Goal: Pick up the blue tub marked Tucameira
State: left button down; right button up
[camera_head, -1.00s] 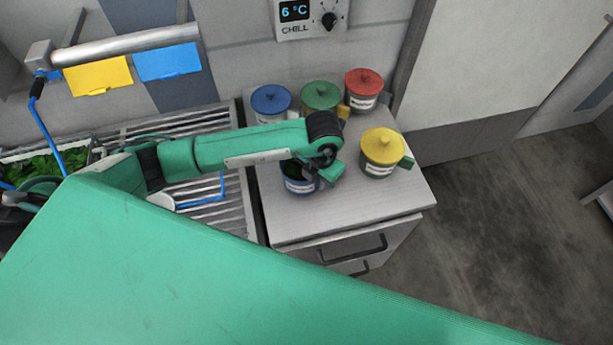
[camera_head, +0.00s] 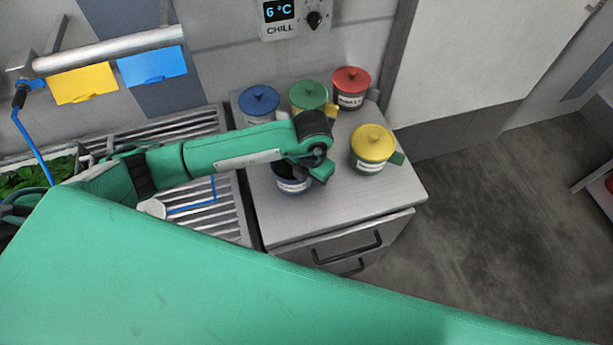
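A blue tub (camera_head: 291,187) with a pale label stands at the front left of the grey cabinet top; its upper part is partly hidden by my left gripper (camera_head: 318,174). The gripper is right over or at this tub's rim; its fingertips are mostly hidden, and I cannot tell whether they touch or grip it. A second tub with a blue lid (camera_head: 259,100) stands at the back left, its lower part partly behind my arm. Neither label is readable, so I cannot tell which is marked Tucameira. My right gripper is not in view.
A green-lidded tub (camera_head: 308,95) and a red-lidded tub (camera_head: 351,80) stand at the back. A yellow-lidded tub (camera_head: 373,142) stands to the right of my gripper. The cabinet top (camera_head: 350,200) is clear at the front. A slatted rack (camera_head: 225,205) lies to the left.

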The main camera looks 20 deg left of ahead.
pick_arm(q)
jog(key=shift+r+b, duration=0.35)
jog(key=shift+r, duration=0.85)
notch_tip(320, 180, up, 17)
jog(key=b, duration=0.3)
